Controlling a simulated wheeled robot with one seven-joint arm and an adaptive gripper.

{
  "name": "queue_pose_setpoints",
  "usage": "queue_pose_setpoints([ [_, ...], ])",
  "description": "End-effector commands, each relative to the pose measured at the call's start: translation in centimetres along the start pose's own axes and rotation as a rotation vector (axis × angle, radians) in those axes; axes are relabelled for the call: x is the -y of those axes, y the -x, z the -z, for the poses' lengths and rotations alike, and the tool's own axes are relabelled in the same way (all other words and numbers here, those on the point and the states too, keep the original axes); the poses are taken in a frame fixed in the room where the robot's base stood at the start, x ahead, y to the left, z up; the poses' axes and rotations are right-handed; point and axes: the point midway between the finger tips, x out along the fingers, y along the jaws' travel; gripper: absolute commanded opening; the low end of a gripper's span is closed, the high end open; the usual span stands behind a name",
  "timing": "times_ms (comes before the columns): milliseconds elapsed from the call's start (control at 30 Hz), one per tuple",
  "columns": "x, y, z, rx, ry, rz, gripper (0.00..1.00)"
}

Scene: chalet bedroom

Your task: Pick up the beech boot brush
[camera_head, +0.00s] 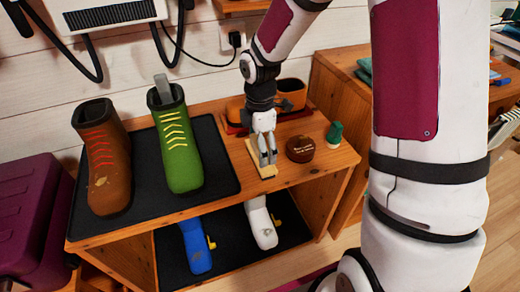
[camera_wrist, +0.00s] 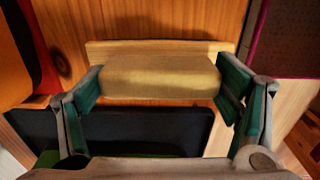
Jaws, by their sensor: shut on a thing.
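The beech boot brush (camera_head: 268,172) is on the top of the wooden bench, a pale board with a tan block on it. In the wrist view, its tan block (camera_wrist: 160,77) lies crosswise between the fingers, with a strip of the paler board behind. My gripper (camera_head: 267,157) points down over the brush and is shut on it, one finger at each end of the block in the wrist view. I cannot tell whether the brush is clear of the bench top.
A round brown tin (camera_head: 300,149) and a green-topped item (camera_head: 334,134) stand right of the brush. A brown boot (camera_head: 104,165) and a green boot (camera_head: 180,145) stand on a black mat (camera_head: 228,180) to the left. An orange-brown caddy (camera_head: 291,92) is behind.

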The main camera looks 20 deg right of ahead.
Motion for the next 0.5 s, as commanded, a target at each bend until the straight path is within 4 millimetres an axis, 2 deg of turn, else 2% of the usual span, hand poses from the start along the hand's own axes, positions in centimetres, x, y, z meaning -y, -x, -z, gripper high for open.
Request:
queue_pose_setpoints([
  [167,-0.1,1.0,0.0,0.0,-0.001,-0.002,0.52],
  [367,-0.1,3.5,-0.1,0.001,-0.002,-0.004,0.52],
  [400,0.1,4.0,0.0,0.001,-0.002,-0.003,0.52],
  [500,2.4,3.9,0.3,0.001,0.0,0.002,0.52],
])
